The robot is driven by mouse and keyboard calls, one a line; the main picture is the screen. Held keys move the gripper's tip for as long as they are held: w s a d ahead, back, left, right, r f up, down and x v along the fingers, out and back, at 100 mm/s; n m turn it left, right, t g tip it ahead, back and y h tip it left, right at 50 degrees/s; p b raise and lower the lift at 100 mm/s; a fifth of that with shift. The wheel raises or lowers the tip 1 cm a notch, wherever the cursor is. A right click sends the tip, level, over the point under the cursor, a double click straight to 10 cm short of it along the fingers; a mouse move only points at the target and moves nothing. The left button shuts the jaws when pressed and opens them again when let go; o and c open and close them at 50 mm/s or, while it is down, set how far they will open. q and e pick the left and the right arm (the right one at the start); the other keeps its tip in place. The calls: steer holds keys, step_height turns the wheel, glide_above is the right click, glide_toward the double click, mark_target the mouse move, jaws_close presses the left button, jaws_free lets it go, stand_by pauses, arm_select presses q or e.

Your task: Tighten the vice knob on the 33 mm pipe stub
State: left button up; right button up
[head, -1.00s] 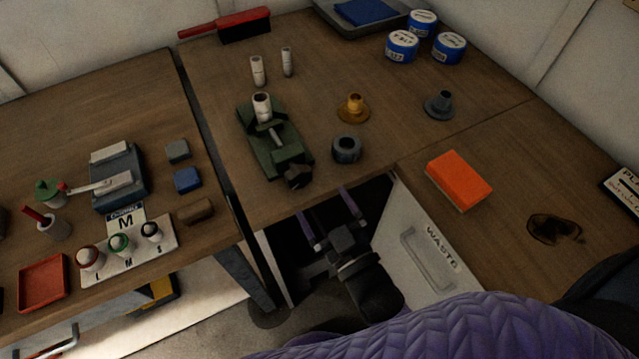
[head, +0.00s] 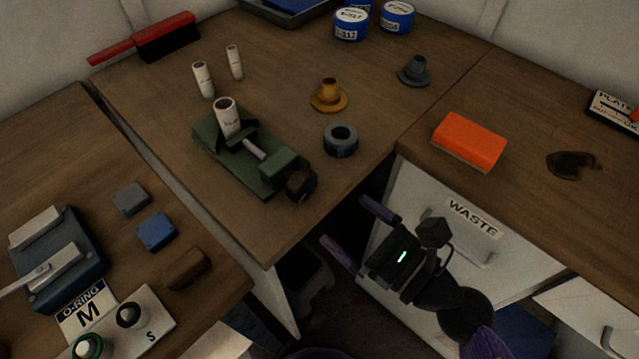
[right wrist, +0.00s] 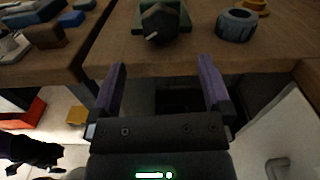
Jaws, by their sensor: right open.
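A green vice (head: 272,171) stands on the middle table, with a white pipe stub (head: 228,118) upright in its jaws. Its dark knob (head: 300,183) is at the end facing the table's front edge. The knob also shows at the top of the right wrist view (right wrist: 160,24). My right gripper (head: 354,230) is open and empty, in front of the table edge and short of the knob. In the right wrist view its two purple fingers (right wrist: 160,85) are spread, with the knob beyond them, between their lines.
A grey ring (head: 341,140) lies right of the vice, near a brass flanged part (head: 328,95). Two white pipe pieces (head: 204,80) stand behind the vice. An orange block (head: 469,142) lies on the right table, above the WASTE drawer (head: 480,235). The table's front edge lies between gripper and knob.

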mark_target(308, 189)
steer(key=x, duration=0.9)
steer(key=shift+a+p, duration=0.1)
steer(key=shift+p, duration=0.3)
steer(key=shift+w+a, duration=0.15)
steer(key=shift+w, duration=0.05)
steer(key=c, duration=1.1)
steer(key=shift+r+m+p, duration=0.1)
steer(key=shift+m+p, duration=0.65)
steer(key=shift+m, duration=0.35)
steer(key=shift+m+p, duration=0.5)
steer(key=shift+m, duration=0.6)
steer(key=shift+m+p, duration=0.3)
steer(key=shift+m, duration=0.5)
arm_select(q)
steer(key=r, duration=0.1)
steer(key=w+d+r, duration=0.2)
steer(key=r, duration=0.1)
steer(key=shift+d, duration=0.15)
arm_select(e)
steer(key=shift+m, duration=0.3)
arm_select(q)
steer(key=shift+s, duration=0.2)
